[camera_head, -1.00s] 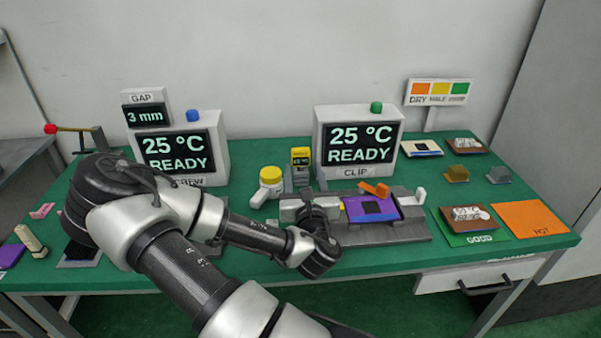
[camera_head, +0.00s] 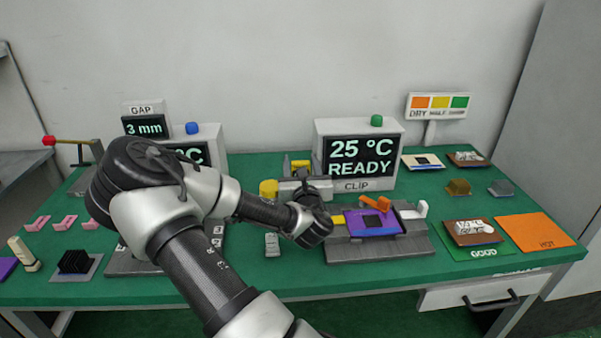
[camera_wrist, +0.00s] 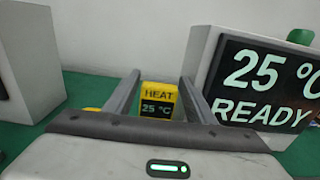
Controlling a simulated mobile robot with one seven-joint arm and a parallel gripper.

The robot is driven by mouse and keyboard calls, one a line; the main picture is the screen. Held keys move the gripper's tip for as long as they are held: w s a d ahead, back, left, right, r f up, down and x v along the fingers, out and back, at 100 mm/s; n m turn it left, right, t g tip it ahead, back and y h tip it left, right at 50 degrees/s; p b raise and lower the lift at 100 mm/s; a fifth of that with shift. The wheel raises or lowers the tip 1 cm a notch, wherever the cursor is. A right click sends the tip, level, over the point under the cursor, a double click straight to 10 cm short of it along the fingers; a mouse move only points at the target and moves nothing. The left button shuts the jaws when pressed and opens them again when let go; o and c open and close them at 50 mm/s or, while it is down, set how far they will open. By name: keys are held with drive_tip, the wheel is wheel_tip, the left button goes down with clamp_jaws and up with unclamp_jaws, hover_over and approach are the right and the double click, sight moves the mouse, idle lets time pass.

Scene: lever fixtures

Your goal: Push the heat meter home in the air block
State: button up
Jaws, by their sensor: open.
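The heat meter (camera_wrist: 160,101) is a small yellow box with a dark display reading HEAT 25 °C, upright in the wrist view. Its yellow top also shows in the head view (camera_head: 300,167), just left of the CLIP display. My gripper (camera_wrist: 159,76) is open, with one finger to each side of the meter in the wrist view and nothing held. In the head view my gripper (camera_head: 301,162) points toward the back wall. I cannot tell how deep the meter is between the fingers. The meter's foot and the air block are hidden or not distinguishable.
The CLIP display (camera_head: 358,155) reads 25 °C READY and stands close to the right of my gripper. A grey fixture (camera_head: 378,247) with a purple plate and orange lever lies in front. A yellow round knob (camera_head: 268,188) is close at left. Green table shows between them.

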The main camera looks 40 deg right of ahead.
drive_tip(key=shift+c, duration=0.3)
drive_tip(key=c, duration=0.8)
drive_tip(key=shift+o, duration=0.2)
drive_tip(key=shift+r, duration=0.15)
